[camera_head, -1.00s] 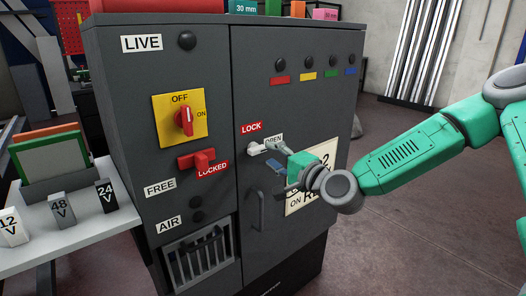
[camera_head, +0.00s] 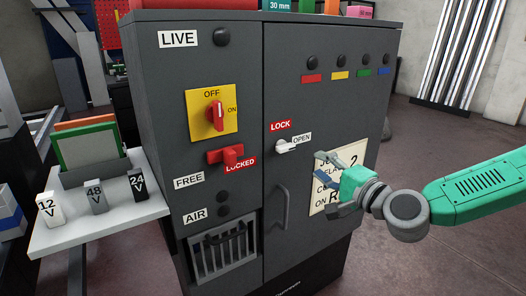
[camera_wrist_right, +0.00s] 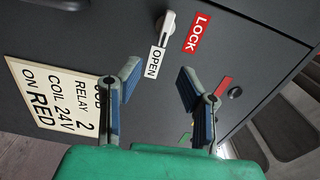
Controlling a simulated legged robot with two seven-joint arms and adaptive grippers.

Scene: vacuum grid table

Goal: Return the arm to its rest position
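My right gripper (camera_head: 328,178) is in front of the grey cabinet's right door (camera_head: 335,110), off to the right of and below the white latch handle (camera_head: 287,146). In the right wrist view my right gripper (camera_wrist_right: 152,92) has its two blue-padded fingers spread apart with nothing between them. The latch handle (camera_wrist_right: 167,25) is ahead of the fingers there, apart from them, beside the LOCK and OPEN labels. In the head view the handle points towards OPEN. The right forearm (camera_head: 480,190) comes in from the right. My left gripper is not in view.
The cabinet also carries a yellow rotary switch (camera_head: 212,115), a red slider (camera_head: 228,155) by LOCKED, and a door pull (camera_head: 280,207). A job card (camera_head: 338,175) is partly behind the gripper. A side shelf (camera_head: 95,220) holds voltage blocks at left. Floor at right is free.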

